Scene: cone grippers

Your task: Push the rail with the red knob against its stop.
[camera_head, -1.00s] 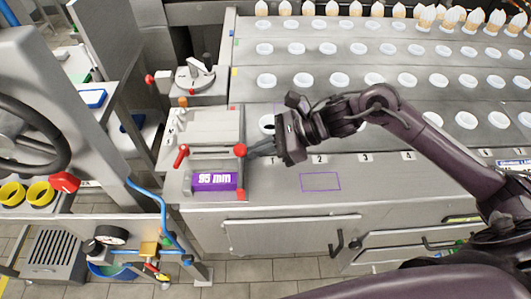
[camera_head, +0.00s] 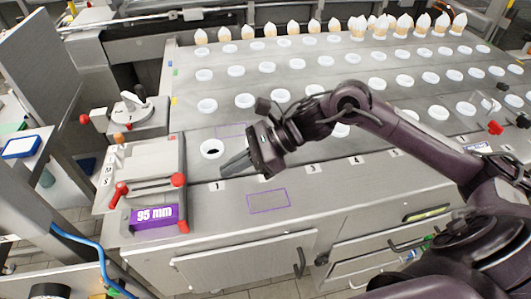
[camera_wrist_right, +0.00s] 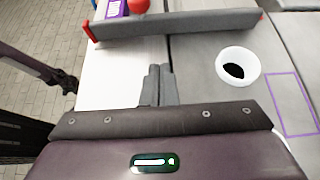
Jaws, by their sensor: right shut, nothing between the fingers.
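The rail (camera_head: 182,155) is a grey bar with red ends and a round red knob (camera_head: 178,180), along the right side of a pale plate. It also shows in the right wrist view (camera_wrist_right: 190,24), crossing ahead of the fingers, with the red knob (camera_wrist_right: 138,6) behind it. A purple display (camera_head: 155,215) reads 95 mm. A red lever (camera_head: 120,190) sits at the left of the plate, beyond a dark slot. My right gripper (camera_head: 222,171) is shut and empty, right of the rail with a gap between. Its closed fingers (camera_wrist_right: 160,72) point toward the rail. My left gripper is not in view.
A white ring with a dark hole (camera_head: 212,149) lies just beyond my right fingertips. Rows of white rings and cones cover the conveyor behind. A purple outlined rectangle (camera_head: 269,201) marks bare metal at the front. A scale-like device (camera_head: 133,108) stands behind the plate.

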